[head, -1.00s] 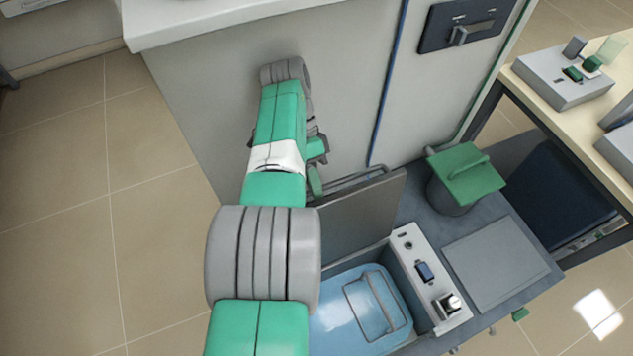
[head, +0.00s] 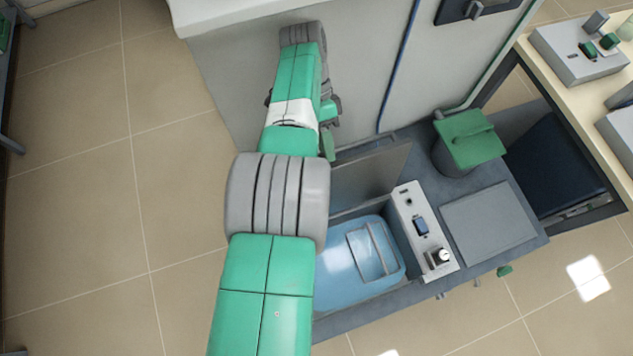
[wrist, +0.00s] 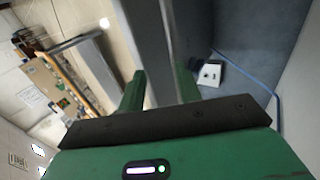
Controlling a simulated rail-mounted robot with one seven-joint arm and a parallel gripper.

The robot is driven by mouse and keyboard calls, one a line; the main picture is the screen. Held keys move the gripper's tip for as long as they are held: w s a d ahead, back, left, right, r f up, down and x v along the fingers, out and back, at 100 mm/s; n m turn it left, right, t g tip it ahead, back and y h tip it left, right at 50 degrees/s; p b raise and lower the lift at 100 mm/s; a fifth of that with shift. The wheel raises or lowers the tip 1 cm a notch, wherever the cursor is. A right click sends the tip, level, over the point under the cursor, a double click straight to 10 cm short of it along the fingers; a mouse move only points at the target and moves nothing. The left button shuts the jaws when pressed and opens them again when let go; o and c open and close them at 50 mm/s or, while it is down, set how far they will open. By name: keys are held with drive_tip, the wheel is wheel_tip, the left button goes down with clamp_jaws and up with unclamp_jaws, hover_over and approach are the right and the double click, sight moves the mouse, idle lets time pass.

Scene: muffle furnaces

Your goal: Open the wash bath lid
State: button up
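The wash bath (head: 335,272) is a blue basin in the grey bench, with a rectangular wire-like frame showing in it. A grey panel, which looks like its lid (head: 375,178), stands steeply raised along the bath's back edge. My gripper (head: 326,146) is at the far end of my arm, behind and left of the panel, mostly hidden by the arm. In the wrist view my gripper (wrist: 160,74) has its two green fingers apart. A grey bar or panel edge (wrist: 152,40) runs between or just beyond them; I cannot tell whether they touch it.
A control strip (head: 425,232) with a switch and knob lies right of the bath. A flat grey plate (head: 488,223) and a green-lidded pot (head: 468,140) are further right. A tall grey cabinet wall (head: 365,75) stands close behind. The floor at left is clear.

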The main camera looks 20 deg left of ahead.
drive_tip(key=s+d+r+p, duration=0.1)
drive_tip(key=s+d+p, duration=0.1)
drive_tip(key=s+p, duration=1.2)
drive_tip(key=shift+s+p, duration=0.3)
drive_tip(key=shift+p, duration=5.45)
